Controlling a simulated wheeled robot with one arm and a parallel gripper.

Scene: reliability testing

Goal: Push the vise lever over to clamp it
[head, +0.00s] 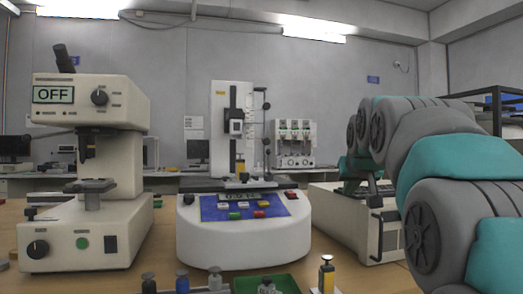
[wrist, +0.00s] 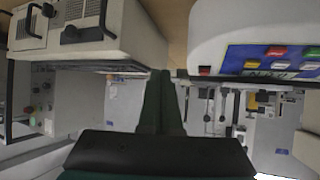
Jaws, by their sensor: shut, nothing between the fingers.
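A beige box-shaped unit (head: 352,218) stands at the right of the table, partly behind my arm. A small black lever-like part (head: 375,198) shows on top of it; I cannot tell for sure that this is the vise lever. The wrist view, which looks upside down, shows the same unit (wrist: 130,38) at top left with black handle-like parts (wrist: 92,28). My gripper (wrist: 159,76) is shut and empty, its dark green fingers together beside the unit, between it and the white console. I see no contact with the lever. In the head view my arm hides much of this area.
The white console (head: 245,238) with a blue button panel stands in the middle. A hardness tester (head: 85,240) reading OFF stands at the left. A green tray (head: 283,284) and several small weights are at the front edge. A narrow gap separates console and beige unit.

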